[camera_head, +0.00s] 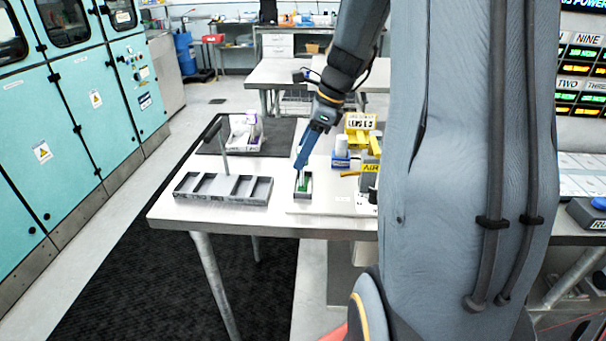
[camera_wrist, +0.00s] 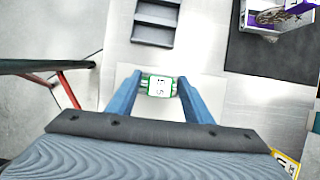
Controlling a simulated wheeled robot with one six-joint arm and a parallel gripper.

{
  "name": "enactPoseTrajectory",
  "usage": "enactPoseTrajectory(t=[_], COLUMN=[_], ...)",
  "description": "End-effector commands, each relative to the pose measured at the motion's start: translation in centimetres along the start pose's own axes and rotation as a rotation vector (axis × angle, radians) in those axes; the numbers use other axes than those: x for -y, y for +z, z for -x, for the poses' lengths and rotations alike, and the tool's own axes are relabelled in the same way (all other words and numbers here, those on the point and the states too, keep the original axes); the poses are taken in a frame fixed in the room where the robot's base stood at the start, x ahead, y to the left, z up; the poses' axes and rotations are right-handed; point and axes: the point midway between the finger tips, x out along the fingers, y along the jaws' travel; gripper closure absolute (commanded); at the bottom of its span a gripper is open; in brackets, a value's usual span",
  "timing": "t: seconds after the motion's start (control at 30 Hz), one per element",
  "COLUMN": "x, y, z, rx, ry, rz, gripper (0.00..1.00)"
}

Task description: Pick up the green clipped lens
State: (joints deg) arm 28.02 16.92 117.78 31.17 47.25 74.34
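The green clipped lens (camera_wrist: 159,86) is a small green piece with a white, dark-marked face in the wrist view. In the head view it shows as a green patch (camera_head: 303,184) inside a small dark holder (camera_head: 308,194) near the table's front edge. My gripper (camera_wrist: 160,79) has two blue fingers, spread apart with the lens between their tips. In the head view my gripper (camera_head: 299,168) points down at the holder from above. I see no clear grip on the lens; whether the tips touch it is hard to tell.
A grey compartment tray (camera_head: 222,200) lies left of the holder; it also shows in the wrist view (camera_wrist: 152,32). A purple-white bin (camera_head: 245,132) stands on a dark mat (camera_head: 210,147) behind. Yellow and blue items (camera_head: 359,124) crowd the right side, close to my gripper.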

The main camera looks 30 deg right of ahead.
Motion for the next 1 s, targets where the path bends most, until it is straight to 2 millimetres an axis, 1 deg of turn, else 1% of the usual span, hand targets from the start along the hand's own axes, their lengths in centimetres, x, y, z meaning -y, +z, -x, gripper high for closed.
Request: enactPoseTrajectory(t=[0.03, 0.17, 0.2, 0.23, 0.27, 0.5, 0.63, 0.77, 1.0], x=[0.0, 0.0, 0.0, 0.0, 0.0, 0.0, 0.1, 0.1, 0.1], y=[0.0, 0.0, 0.0, 0.0, 0.0, 0.0, 0.4, 1.2, 2.9], z=[0.0, 0.0, 0.0, 0.0, 0.0, 0.1, 0.9, 2.9, 7.1], rx=[0.0, 0.0, 0.0, 0.0, 0.0, 0.0, 0.0, 0.001, 0.0], ry=[0.0, 0.0, 0.0, 0.0, 0.0, -0.001, -0.004, -0.005, -0.005], rz=[0.0, 0.0, 0.0, 0.0, 0.0, 0.001, 0.003, 0.003, 0.003], gripper=[0.64, 0.85, 0.92, 0.97, 1.0, 1.0, 1.0, 1.0, 1.0])
